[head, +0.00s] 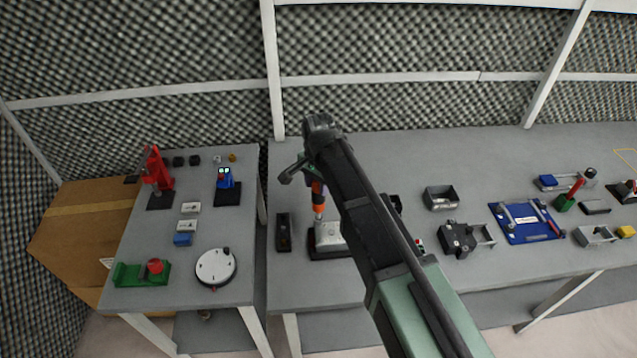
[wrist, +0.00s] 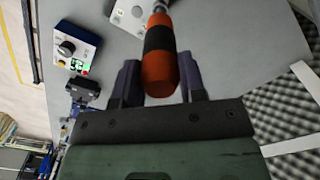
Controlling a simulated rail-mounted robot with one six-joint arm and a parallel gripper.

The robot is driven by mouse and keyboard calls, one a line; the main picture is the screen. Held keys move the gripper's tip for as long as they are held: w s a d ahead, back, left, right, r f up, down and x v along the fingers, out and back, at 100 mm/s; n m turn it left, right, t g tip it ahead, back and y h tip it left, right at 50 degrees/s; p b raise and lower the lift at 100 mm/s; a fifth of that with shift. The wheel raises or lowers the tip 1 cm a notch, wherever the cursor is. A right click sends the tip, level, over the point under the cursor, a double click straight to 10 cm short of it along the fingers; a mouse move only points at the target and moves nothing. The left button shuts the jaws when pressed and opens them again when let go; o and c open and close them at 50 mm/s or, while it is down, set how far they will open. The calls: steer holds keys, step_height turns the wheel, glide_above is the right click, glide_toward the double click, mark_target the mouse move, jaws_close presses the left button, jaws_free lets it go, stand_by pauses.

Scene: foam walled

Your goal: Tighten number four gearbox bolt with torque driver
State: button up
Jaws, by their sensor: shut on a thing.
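The torque driver (head: 318,194), orange and black with a metal shaft, is held upright in my gripper (head: 314,181). In the wrist view the driver (wrist: 159,55) stands between the two dark fingers of my gripper (wrist: 160,82), which are shut on it. Its shaft points down at the gearbox (head: 328,236), a light grey block on a dark base. The gearbox also shows in part at the top of the wrist view (wrist: 130,14). The tip is at or just above the gearbox's top; I cannot tell if it touches a bolt. Bolt numbers are not readable.
A dark narrow tray (head: 284,232) lies left of the gearbox. A control box with a knob (wrist: 76,46) is near it in the wrist view. Right are a grey bin (head: 441,198) and a blue board (head: 526,222). A side table (head: 185,265) holds other fixtures.

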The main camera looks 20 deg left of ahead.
steer(key=shift+f+b, duration=0.85)
steer(key=shift+f, duration=0.05)
stand_by(2.5)
steer(key=shift+r, duration=0.1)
stand_by(0.3)
step_height(320, 180, up, 5)
steer(key=p, duration=0.5)
